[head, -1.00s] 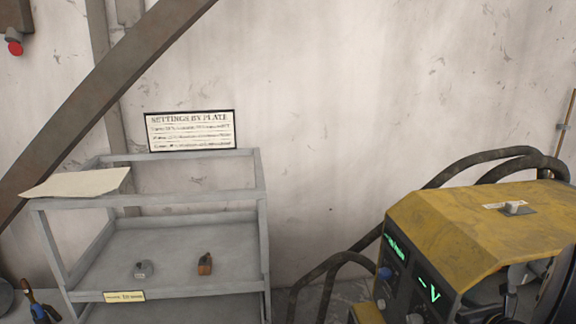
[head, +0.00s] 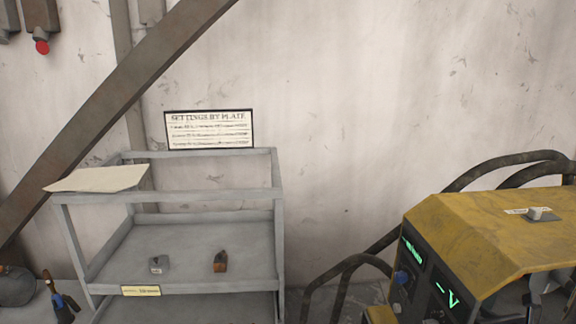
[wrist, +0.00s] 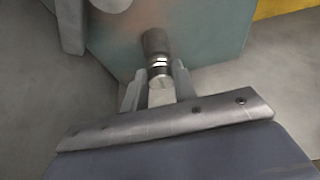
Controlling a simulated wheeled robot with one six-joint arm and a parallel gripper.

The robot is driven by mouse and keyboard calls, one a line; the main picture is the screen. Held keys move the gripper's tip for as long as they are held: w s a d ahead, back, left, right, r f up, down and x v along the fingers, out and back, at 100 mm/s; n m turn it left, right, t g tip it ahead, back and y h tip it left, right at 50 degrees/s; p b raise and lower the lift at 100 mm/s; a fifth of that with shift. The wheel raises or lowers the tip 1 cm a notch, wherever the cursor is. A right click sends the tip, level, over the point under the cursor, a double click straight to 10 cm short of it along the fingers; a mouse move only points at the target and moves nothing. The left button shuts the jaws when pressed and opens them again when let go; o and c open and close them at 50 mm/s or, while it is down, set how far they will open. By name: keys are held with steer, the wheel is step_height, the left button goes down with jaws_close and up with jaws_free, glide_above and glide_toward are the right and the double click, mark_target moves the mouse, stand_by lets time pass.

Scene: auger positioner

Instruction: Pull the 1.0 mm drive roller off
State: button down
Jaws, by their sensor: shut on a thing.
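In the wrist view, my gripper (wrist: 160,92) has its two fingers on either side of a small silver roller (wrist: 159,72) and is shut on it. The roller is in line with a darker, brownish cylinder (wrist: 154,42) in front of a worn teal panel (wrist: 205,35). I cannot tell whether the roller is still seated on it. No size marking can be read on the roller. My gripper and the roller do not show in the head view.
A yellow welding machine (head: 480,225) with green displays stands at the right, dark cables behind it. A grey shelf rack (head: 278,215) at the left holds a small grey piece (head: 159,265) and a small brown piece (head: 220,262). A settings sign (head: 210,130) stands above it.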

steer(key=shift+s+d, duration=0.15)
steer(key=shift+s, duration=1.25)
steer(key=shift+s+d, duration=0.1)
steer(key=shift+s, duration=1.3)
steer(key=shift+s, duration=0.1)
